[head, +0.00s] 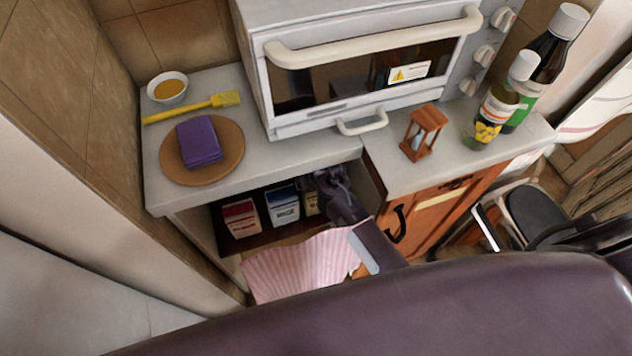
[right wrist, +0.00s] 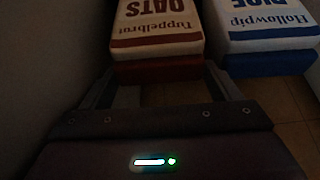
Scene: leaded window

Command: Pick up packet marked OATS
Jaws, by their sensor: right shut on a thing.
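The packet marked OATS (right wrist: 158,22) is cream with brown lettering and a brown band. It appears upside down in the right wrist view. My right gripper (right wrist: 160,75) has a finger on each side of its near end and is shut on it. In the head view the packet (head: 312,203) is the pale one at the right of the row in the open cupboard, partly hidden by my right gripper (head: 318,196). My left gripper is not in view.
A blue-and-white RICE packet (right wrist: 265,30) stands beside it, with a red-and-white packet (head: 240,218) further left. The counter edge (head: 260,168) overhangs the cupboard. A pink striped curtain (head: 300,265) hangs in front, near my right arm.

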